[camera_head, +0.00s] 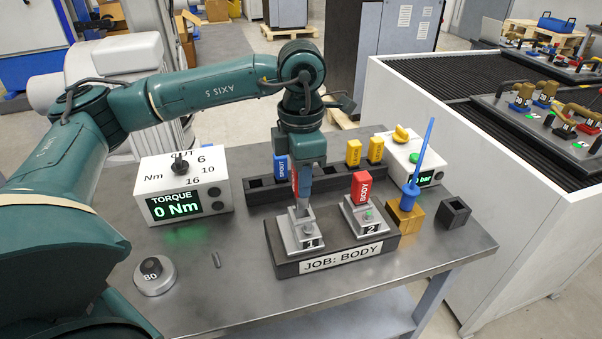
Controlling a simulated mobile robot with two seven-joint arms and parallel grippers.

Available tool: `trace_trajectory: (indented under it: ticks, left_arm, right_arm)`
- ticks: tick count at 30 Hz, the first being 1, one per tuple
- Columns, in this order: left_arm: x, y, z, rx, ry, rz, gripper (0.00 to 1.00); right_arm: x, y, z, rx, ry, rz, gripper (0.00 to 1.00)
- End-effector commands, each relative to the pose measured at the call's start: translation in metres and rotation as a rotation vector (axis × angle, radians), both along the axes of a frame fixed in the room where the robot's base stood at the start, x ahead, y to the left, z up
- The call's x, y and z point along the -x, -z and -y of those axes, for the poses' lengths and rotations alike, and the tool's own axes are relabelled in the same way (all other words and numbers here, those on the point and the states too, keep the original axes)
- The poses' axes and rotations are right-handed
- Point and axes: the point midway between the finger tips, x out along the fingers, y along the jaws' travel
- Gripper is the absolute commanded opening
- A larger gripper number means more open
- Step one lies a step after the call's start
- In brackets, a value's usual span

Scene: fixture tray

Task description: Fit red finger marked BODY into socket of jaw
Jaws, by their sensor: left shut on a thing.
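The fixture base (291,269) is dark, carries a "JOB: BODY" label and holds two grey jaws. Jaw 1 (308,243) is on the left and jaw 2 (372,228) on the right. A red finger marked BODY (361,187) stands upright at jaw 2, with a green light in front of it. My left gripper (304,211) points down over jaw 1, shut on a second red finger (294,181). Only a narrow strip of that finger shows. The gripper hides its lower end and the socket, so I cannot tell how deep it sits.
A dark rack (330,186) behind holds a blue SPOUT finger (281,168) and yellow fingers (353,152). A torque box (183,185) reading 0 Nm stands left. A brass block (405,218) with a blue tool (421,160) and a small dark socket block (453,213) stand right.

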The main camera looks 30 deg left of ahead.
Motion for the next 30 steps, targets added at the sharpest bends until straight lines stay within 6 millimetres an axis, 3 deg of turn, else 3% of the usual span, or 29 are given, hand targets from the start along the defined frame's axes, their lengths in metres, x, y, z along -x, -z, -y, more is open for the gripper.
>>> trace_trajectory:
  ticks: [30]
  left_arm:
    - [0.0001, 0.0053, 0.0002, 0.001, 0.000, 0.001, 0.01]
  right_arm:
    - [-0.0054, 0.0003, -0.0006, -0.004, -0.002, 0.021, 0.65]
